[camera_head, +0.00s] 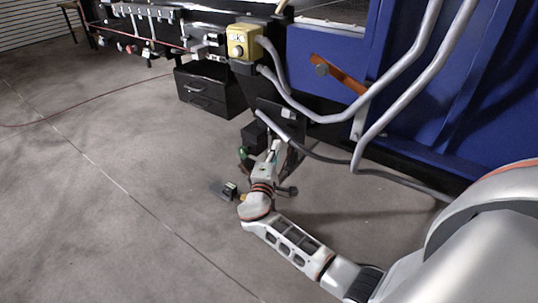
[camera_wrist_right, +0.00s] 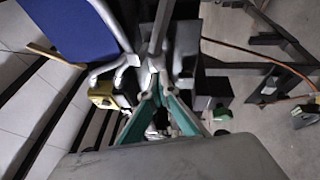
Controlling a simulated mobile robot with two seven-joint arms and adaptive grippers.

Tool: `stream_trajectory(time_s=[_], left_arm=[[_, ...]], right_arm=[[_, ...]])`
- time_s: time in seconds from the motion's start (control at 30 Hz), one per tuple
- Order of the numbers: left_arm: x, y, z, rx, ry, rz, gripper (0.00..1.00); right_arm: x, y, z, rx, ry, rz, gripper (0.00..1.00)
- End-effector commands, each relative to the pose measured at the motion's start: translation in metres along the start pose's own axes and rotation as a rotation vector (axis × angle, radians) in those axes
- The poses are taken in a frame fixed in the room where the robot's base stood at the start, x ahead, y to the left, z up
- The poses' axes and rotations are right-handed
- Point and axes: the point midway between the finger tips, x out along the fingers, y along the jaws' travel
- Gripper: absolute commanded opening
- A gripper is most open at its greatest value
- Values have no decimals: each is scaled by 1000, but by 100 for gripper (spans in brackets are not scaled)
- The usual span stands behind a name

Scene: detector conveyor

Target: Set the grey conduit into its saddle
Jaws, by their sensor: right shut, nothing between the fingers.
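A grey conduit (camera_head: 320,157) hangs in front of the blue machine. Its lighter free end (camera_head: 263,118) points up and left, and its length runs right towards my arm. Two lighter grey hoses (camera_head: 407,88) loop above it. My right gripper (camera_head: 274,147) is just below the conduit's free end. In the right wrist view its green-padded fingers (camera_wrist_right: 155,68) meet at the tips with nothing between them, and grey tubes pass close beyond. I cannot tell whether the fingers touch the conduit. I cannot make out the saddle clearly. My left gripper is not in view.
An orange lever (camera_head: 338,75) crosses the blue panel (camera_head: 315,50). A black drawer unit (camera_head: 205,90) stands under the conveyor. The floor at the left is mostly clear, with a thin red cable.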

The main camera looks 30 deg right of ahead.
Motion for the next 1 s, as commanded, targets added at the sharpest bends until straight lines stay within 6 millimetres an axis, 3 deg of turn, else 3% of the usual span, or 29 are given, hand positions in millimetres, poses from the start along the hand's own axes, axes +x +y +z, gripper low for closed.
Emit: stream_trajectory(time_s=[0.57,0.8,1.0], left_arm=[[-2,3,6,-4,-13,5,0],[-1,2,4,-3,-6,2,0],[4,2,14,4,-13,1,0]], right_arm=[[9,-1,10,0,3,1,0],[26,-8,33,11,106,17,0],[45,-18,52,26,235,32,0]])
